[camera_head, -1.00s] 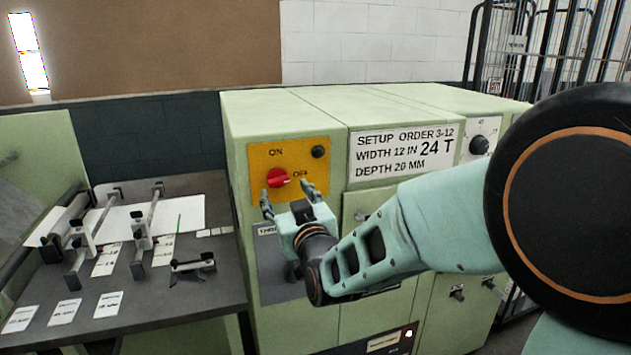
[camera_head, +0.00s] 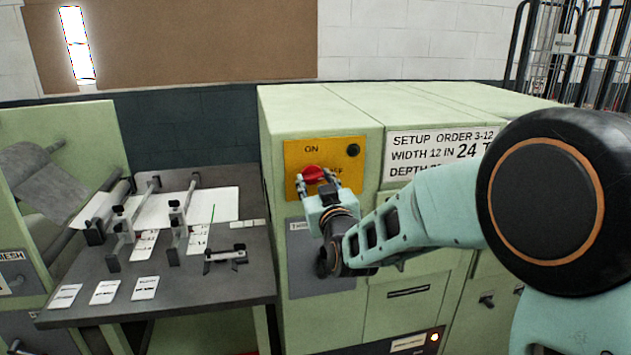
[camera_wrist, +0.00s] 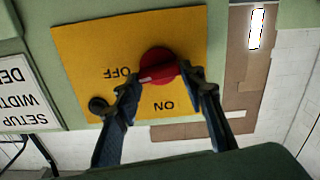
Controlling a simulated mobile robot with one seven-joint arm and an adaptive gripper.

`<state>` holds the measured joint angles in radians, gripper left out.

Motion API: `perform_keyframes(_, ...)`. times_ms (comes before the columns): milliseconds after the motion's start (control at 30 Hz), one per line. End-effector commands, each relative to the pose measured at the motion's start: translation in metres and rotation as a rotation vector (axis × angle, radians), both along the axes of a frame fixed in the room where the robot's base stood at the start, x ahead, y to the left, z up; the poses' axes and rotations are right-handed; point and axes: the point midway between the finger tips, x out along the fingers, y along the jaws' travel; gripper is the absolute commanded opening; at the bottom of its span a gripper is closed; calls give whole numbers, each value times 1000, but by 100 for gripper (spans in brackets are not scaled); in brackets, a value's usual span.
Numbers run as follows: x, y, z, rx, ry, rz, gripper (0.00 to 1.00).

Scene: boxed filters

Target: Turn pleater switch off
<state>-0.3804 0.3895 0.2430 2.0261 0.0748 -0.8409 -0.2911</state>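The pleater switch is a red rotary knob (camera_head: 314,173) on a yellow plate (camera_head: 348,148) marked ON and OFF, on the green machine's front. In the wrist view, which shows the plate upside down, the knob (camera_wrist: 158,65) has its grip bar lying nearly level, one end towards the OFF lettering. My gripper (camera_head: 318,182) is at the plate, its fingers spread with the knob between them. In the wrist view, the fingertips (camera_wrist: 163,80) sit close to both sides of the knob. Whether they touch it I cannot tell.
A small black button (camera_head: 353,150) is on the plate's upper right. A white setup sign (camera_head: 430,150) is to the right. A grey table (camera_head: 180,285) with cards and metal fixtures stands at the left. A wire cage (camera_head: 565,60) is at the back right.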

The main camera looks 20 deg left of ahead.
Motion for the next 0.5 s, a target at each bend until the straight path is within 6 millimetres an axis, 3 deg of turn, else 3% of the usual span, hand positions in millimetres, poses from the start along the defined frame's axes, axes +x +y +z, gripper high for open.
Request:
perform_keyframes(167,0,0,0,0,0,0,13)
perform_keyframes(500,1,-1,-5,70,38,-1,13)
